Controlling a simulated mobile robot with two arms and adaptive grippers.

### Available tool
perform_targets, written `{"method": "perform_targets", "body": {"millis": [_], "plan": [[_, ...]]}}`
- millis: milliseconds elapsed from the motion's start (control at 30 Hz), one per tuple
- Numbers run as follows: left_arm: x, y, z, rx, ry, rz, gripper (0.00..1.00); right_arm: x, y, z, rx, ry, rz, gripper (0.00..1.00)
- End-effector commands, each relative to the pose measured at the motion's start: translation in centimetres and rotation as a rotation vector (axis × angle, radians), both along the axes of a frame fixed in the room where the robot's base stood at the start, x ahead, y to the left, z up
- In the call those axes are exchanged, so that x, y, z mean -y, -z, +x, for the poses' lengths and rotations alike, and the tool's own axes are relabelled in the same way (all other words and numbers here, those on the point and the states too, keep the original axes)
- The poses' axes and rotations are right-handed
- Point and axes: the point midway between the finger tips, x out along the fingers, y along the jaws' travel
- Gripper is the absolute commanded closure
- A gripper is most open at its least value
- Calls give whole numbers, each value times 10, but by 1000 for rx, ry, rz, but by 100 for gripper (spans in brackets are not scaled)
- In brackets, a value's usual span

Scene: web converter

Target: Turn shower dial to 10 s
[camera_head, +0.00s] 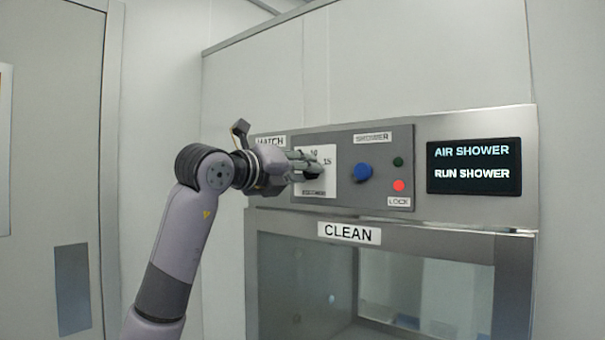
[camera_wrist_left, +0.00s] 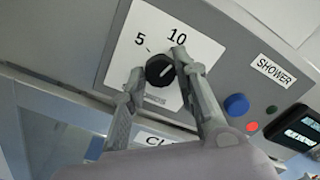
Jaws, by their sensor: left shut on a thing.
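The black shower dial (camera_wrist_left: 160,70) sits on a white plate (camera_wrist_left: 128,48) marked 5 and 10 in the left wrist view. A light pointer line on the dial slants up and right, roughly towards the 10 side; its exact mark is hard to tell. My left gripper (camera_wrist_left: 157,68) has one finger on each side of the dial and is shut on it. In the head view the left gripper (camera_head: 312,168) reaches the plate (camera_head: 329,158) from the left and covers most of the dial. A 15 shows partly beside the fingers. My right gripper is not in view.
Right of the plate are a blue button (camera_head: 362,172), a green light (camera_head: 398,161) and a lit red light (camera_head: 399,185). A screen (camera_head: 474,166) reads AIR SHOWER, RUN SHOWER. A glass-fronted hatch (camera_head: 400,285) lies below, under a CLEAN label (camera_head: 349,233).

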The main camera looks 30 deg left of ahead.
Motion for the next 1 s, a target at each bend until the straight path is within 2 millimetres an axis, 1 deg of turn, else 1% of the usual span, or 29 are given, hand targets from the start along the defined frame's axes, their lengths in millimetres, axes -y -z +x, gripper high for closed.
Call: {"method": "perform_targets", "body": {"millis": [200, 400, 633, 1000], "plan": [[-1, -1, -1, -8, -1, -147, 100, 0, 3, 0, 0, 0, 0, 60], [-1, -1, 0, -14, -1, -231, 100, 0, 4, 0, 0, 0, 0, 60], [-1, -1, 0, -18, -2, -273, 100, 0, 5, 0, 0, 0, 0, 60], [-2, -1, 0, -18, -3, -278, 100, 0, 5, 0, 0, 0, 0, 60]]}}
